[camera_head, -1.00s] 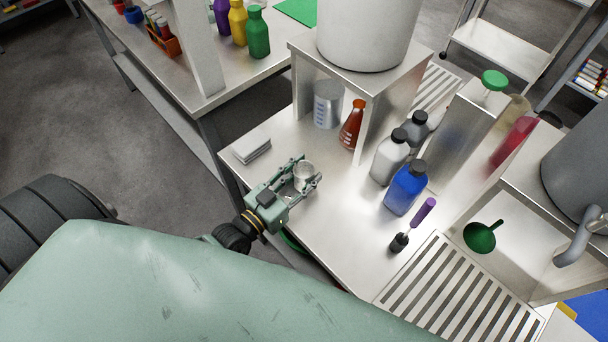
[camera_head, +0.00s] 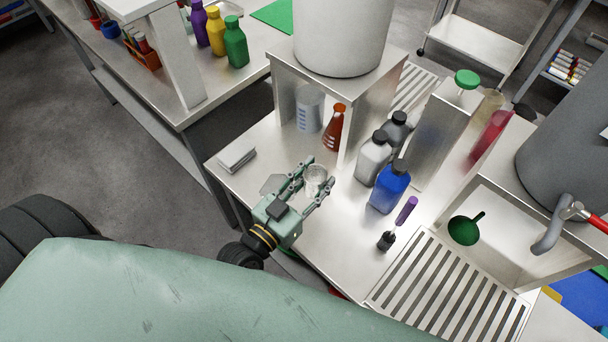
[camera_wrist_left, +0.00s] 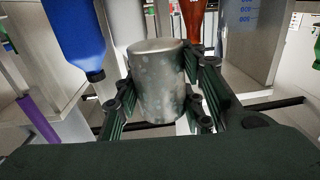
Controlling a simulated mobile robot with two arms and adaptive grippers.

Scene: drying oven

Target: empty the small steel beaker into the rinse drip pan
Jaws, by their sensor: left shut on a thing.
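The small steel beaker (camera_head: 316,176) is between the fingers of my left gripper (camera_head: 312,184), which is shut on it. In the head view it looks roughly upright, over the steel bench; its contents cannot be made out. The left wrist view, upside down, shows the beaker's speckled grey wall (camera_wrist_left: 158,85) between the finger pads. A slatted steel pan (camera_head: 450,290), which looks like the rinse drip pan, lies at the bench's front right, apart from the beaker. My right gripper is not in view.
A green funnel (camera_head: 464,230) is beyond the pan. A red flask (camera_head: 335,130) and a graduated beaker (camera_head: 309,110) stand under the steel riser (camera_head: 362,102).

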